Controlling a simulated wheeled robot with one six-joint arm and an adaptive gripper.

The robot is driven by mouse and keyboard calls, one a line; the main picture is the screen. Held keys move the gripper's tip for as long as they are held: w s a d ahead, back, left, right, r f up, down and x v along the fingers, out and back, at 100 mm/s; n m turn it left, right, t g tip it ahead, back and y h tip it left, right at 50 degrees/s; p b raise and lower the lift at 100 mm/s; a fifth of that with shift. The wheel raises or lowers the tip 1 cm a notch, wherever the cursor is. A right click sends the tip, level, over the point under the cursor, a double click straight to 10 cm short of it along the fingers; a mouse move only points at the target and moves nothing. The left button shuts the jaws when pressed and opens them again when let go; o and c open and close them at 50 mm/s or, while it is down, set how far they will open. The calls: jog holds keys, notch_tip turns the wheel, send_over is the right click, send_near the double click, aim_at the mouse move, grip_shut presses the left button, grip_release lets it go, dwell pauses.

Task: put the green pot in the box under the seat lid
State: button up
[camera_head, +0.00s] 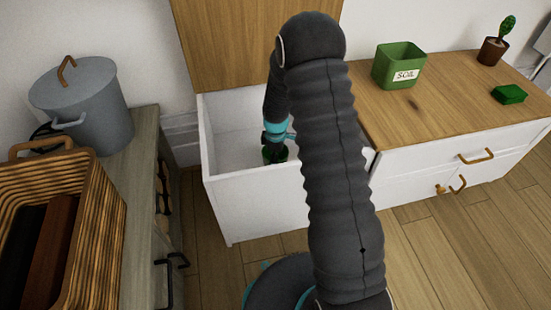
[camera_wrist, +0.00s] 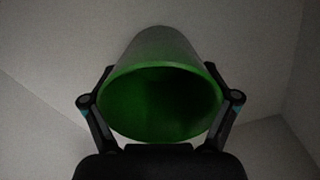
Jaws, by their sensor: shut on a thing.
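The white box (camera_head: 255,204) under the seat lid stands open, with the wooden seat lid (camera_head: 230,45) raised upright against the wall. My gripper (camera_head: 275,148) is down inside the box, shut on the green pot (camera_head: 278,155). The head view shows only a small dark green part of the pot, as my arm and gripper hide much of it. In the wrist view the green pot (camera_wrist: 160,92) sits between both fingers, its open rim towards the camera. Pale box surfaces lie around it. I cannot tell whether the pot touches the box floor.
Right of the box, a wooden-topped cabinet (camera_head: 440,95) holds a green soil bin (camera_head: 399,66), a green sponge-like block (camera_head: 509,94) and a small potted cactus (camera_head: 493,50). At left are a grey lidded pot (camera_head: 85,105) and a wicker basket (camera_head: 95,225).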

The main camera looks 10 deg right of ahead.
jog(key=shift+f, duration=0.1)
jog(key=o, duration=1.2)
